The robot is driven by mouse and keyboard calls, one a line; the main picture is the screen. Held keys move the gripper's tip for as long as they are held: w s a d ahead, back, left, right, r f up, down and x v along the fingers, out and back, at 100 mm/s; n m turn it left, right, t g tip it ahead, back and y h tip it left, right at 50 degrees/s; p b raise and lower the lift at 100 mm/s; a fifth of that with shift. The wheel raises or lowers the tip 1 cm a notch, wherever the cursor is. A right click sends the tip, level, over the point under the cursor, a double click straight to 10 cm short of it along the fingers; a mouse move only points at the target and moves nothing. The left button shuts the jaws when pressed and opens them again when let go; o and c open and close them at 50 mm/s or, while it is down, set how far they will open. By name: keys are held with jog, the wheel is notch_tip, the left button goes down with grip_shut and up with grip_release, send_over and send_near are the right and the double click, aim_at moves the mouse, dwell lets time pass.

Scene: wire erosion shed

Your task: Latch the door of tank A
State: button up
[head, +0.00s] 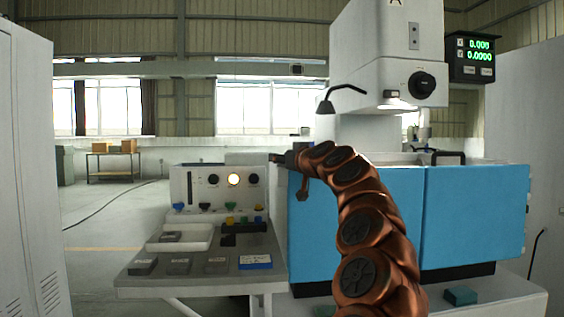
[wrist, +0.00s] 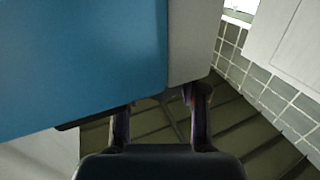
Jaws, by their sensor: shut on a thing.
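The machine carries a letter A (head: 397,2) at its top. The front of tank A is blue, with a left panel (head: 318,235) and a right panel (head: 475,215) split by an upright seam. My copper arm reaches across the left panel. My gripper (head: 283,158) is at that panel's upper left corner. In the wrist view, its two fingers (wrist: 160,112) stand apart at the lower edge of a blue panel (wrist: 85,60) with a grey side (wrist: 195,40). The gripper appears shut on the panel's edge; the fingertips and exact contact are partly hidden. A latch is not clearly visible.
A control desk (head: 200,277) with buttons and a lit lamp (head: 233,180) stands left of the tank. A white cabinet (head: 30,150) borders the far left. A black handle (head: 449,157) is above the right panel. Open floor (head: 110,225) lies behind the desk.

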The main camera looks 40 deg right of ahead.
jog(key=shift+r+n+y, duration=0.1)
jog(key=shift+n+y, duration=0.2)
jog(key=shift+y, duration=0.3)
dwell(0.4)
jog(key=o, duration=1.2)
jog(key=shift+b, duration=0.3)
jog(key=shift+c, duration=0.2)
jog(key=s+a, duration=0.2)
jog(key=s, duration=0.9)
jog(key=shift+s+a, duration=0.15)
jog(key=shift+s, duration=0.25)
